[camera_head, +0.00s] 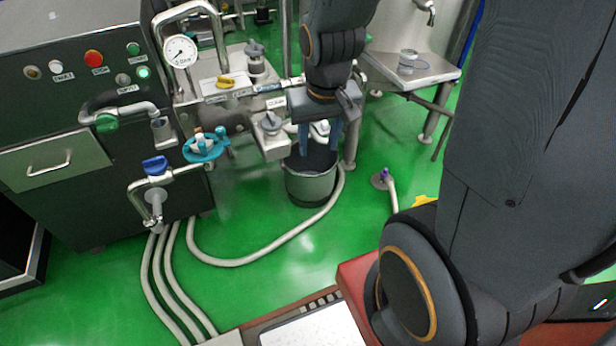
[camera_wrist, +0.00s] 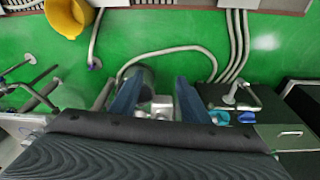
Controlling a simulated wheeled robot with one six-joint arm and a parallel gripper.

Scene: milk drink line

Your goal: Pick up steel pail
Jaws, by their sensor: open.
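The steel pail (camera_head: 311,186) is a dark grey, open-topped bucket standing upright on the green floor, beside the machine's pipework. My gripper (camera_head: 319,148) points down over the pail, with its two blue fingers apart and their tips at about the height of the rim in the picture. I cannot tell whether they touch the pail. In the wrist view my gripper (camera_wrist: 156,84) also shows its fingers apart, with part of a grey round shape between them that seems to be the pail. The pail's far rim is partly hidden by my gripper.
A pale hose (camera_head: 255,262) curves over the floor close to the pail. The machine cabinet (camera_head: 75,105) with valves and a gauge (camera_head: 180,51) is at left. A steel sink (camera_head: 415,72) stands at right. A yellow bucket (camera_wrist: 69,15) shows in the wrist view.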

